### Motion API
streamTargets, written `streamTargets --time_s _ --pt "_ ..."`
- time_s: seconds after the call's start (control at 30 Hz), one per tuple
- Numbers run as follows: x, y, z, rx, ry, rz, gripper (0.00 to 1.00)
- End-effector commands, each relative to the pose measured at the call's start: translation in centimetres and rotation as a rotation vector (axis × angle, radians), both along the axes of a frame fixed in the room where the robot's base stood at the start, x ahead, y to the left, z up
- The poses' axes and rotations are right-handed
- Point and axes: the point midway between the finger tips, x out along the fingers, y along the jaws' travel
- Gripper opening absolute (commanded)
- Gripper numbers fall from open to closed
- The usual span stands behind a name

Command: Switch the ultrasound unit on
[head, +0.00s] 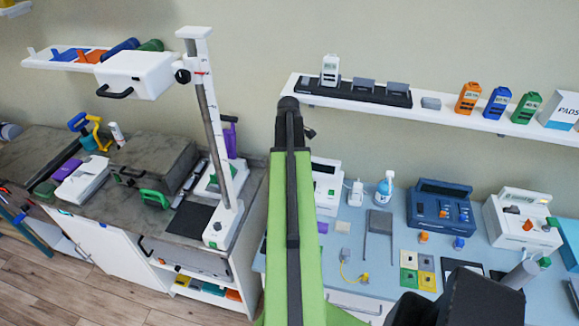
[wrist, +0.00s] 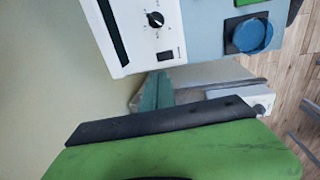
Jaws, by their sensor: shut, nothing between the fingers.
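In the wrist view, a white unit (wrist: 124,28) with a dark slot-like panel, a round black dial (wrist: 155,19) and a small dark rocker switch (wrist: 165,55) fills the upper left. It seems to be the white unit (head: 327,180) just right of my arm in the head view. No label is readable, so I cannot confirm that it is the ultrasound unit. My gripper (wrist: 161,78) shows as teal fingers, shut and empty, close to the unit's switch end. I cannot tell whether they touch. In the head view my arm hides the gripper.
The blue table (head: 385,290) holds a spray bottle (head: 385,187), a dark blue unit (head: 440,208), another white unit (head: 524,215) and coloured pads. A loaded wall shelf (head: 440,115) runs above. A blue round piece (wrist: 252,35) lies near the unit. A grey counter (head: 150,215) stands left.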

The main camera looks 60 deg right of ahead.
Motion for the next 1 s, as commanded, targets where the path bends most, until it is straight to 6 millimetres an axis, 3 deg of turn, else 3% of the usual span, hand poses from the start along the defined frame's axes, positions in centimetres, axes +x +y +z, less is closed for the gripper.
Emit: streamTargets --time_s 0.6,0.73,1.0 --pt "0.6 -1.5 -12.3 0.000 0.000 0.001 0.00" --pt "0.6 -1.7 -13.2 0.000 0.000 0.001 0.00" --pt "0.7 -1.7 -12.9 0.000 0.000 0.002 0.00"
